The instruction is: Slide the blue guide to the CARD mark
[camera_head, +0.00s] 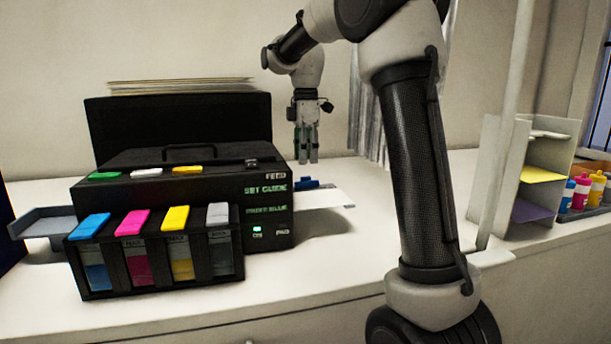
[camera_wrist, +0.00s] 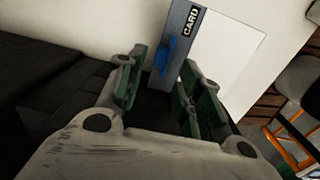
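The blue guide (camera_wrist: 167,57) sits on a grey feed strip and shows between my gripper's fingers in the wrist view. The CARD mark (camera_wrist: 189,20) is a dark label farther up the same strip, apart from the guide. In the head view the blue guide (camera_head: 308,183) lies at the printer's (camera_head: 190,185) right side, beside white paper (camera_head: 322,198). My gripper (camera_head: 307,160) points down above the guide. In the wrist view my gripper (camera_wrist: 161,75) is open with nothing between its fingers that I can tell is held.
The printer's panel (camera_head: 266,208) shows SET GUIDE. A cartridge rack (camera_head: 150,262) with colored tops stands in front, a grey tray (camera_head: 45,228) at the left. A paper sorter (camera_head: 510,165) and several bottles (camera_head: 582,190) stand at the right. The table front is clear.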

